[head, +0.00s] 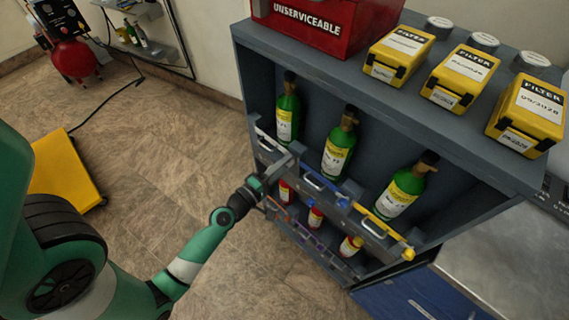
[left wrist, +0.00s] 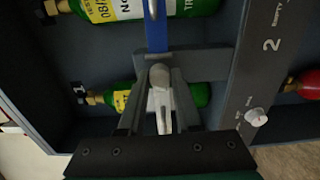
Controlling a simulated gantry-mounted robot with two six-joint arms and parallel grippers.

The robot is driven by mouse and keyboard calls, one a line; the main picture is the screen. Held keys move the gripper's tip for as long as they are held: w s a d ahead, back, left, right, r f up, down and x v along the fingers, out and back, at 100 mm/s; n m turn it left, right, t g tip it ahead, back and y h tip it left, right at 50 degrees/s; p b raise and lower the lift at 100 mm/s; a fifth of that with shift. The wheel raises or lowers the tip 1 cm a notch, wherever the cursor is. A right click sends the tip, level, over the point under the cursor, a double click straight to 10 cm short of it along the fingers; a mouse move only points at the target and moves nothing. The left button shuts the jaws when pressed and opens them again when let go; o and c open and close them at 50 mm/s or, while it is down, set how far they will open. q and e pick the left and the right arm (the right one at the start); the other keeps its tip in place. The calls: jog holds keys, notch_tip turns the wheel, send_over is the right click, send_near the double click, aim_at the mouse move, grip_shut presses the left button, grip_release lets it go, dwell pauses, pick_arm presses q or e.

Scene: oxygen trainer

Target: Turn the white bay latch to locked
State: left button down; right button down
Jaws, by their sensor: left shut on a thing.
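The white bay latch (head: 264,138) is on the front rail of the left bay in the cabinet's upper row. My left gripper (head: 280,168) reaches it from the front left, and its fingers partly cover the latch's right end. In the left wrist view the left gripper (left wrist: 161,78) is shut on a white piece of the latch (left wrist: 160,100), which shows between the two grey fingers. Whether the latch is fully at locked cannot be told. My right gripper is not in view.
Green bottles stand in the upper bays, among them the left one (head: 287,112). The blue latch (head: 322,186) and yellow latch (head: 385,233) are to the right. A red box (head: 320,30) and yellow filter cases (head: 398,55) sit on top. Floor in front is free.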

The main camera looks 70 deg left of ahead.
pick_arm(q)
jog(key=c, duration=0.6)
grip_release()
jog(key=b+v, duration=0.4)
jog(key=v, duration=0.7)
jog(key=shift+s+d+b, duration=0.2)
jog(key=shift+s+b, duration=0.05)
jog(key=shift+b, duration=0.1)
